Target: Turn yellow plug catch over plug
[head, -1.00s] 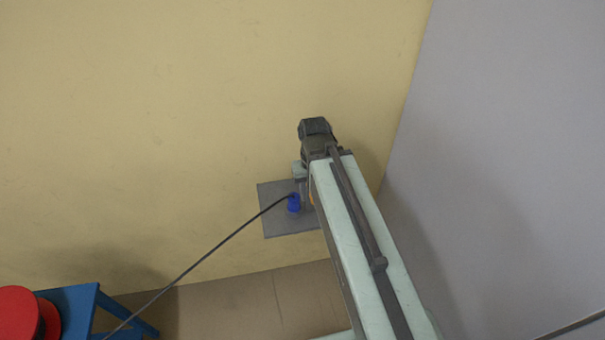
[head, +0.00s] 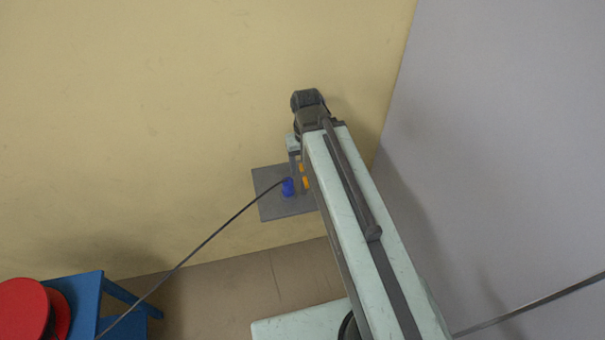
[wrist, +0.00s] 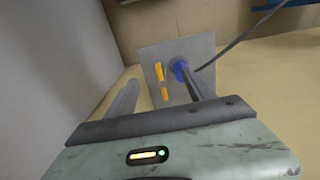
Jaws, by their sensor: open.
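A grey square plate (head: 268,208) is on the yellow wall; it also shows in the wrist view (wrist: 206,44). A blue plug (head: 288,188) with a dark cable sits at the plate, and shows in the wrist view (wrist: 180,66) partly behind my right-hand finger. The yellow catch (wrist: 160,71) is just left of the plug, with a second yellow piece (wrist: 165,94) below it. In the head view yellow parts (head: 305,182) show beside my arm. My gripper (wrist: 158,76) is open, its fingers either side of the yellow catch. I cannot tell whether they touch it.
A grey wall (head: 500,120) stands close on the right. A blue stand (head: 85,300) with a red reel (head: 22,308) is at lower left, and the cable (head: 205,242) runs from there to the plug. Brown floor (head: 240,280) shows between them. The yellow wall left of the plate is bare.

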